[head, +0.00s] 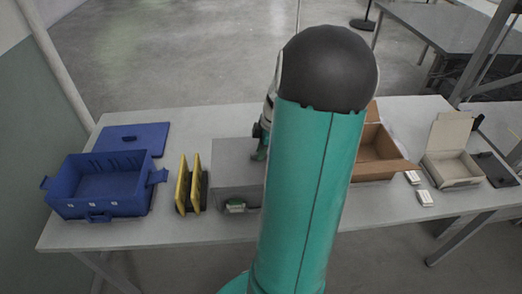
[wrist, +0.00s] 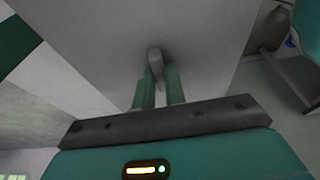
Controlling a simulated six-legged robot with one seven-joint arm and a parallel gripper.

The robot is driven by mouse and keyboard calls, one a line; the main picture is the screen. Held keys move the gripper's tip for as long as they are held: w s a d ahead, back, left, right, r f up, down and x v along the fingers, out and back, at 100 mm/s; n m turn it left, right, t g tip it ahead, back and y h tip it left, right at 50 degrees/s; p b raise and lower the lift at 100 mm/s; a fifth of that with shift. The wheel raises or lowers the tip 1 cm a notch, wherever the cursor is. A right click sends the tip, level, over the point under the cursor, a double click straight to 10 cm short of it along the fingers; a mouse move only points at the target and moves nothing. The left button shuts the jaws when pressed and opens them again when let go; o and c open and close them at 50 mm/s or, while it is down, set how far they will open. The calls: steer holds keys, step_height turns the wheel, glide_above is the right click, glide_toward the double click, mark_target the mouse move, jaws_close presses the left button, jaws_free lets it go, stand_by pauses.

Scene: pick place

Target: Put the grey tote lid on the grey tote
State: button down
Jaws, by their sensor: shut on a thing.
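My gripper (wrist: 157,88) is shut on the knob-like handle (wrist: 154,56) of the grey tote lid (wrist: 205,40). The lid is a broad flat panel that fills much of the wrist view. In the head view, the tip of my gripper (head: 259,153) shows at the left edge of my arm. Below it is a flat grey surface (head: 232,165), which looks like the lid, at the middle of the table. My arm hides its right side. The grey tote cannot be told apart from the lid, so I cannot tell whether they touch.
A blue tote (head: 105,188) stands at the left, with a flat blue lid (head: 132,137) behind it. Yellow upright panels (head: 183,184) stand between it and the grey surface. Open cardboard boxes (head: 376,152) (head: 452,168) stand right.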

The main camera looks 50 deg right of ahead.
steer(key=shift+f, duration=0.6)
stand_by(0.8)
steer(key=c, duration=1.4)
jaws_free()
steer(key=shift+r, duration=4)
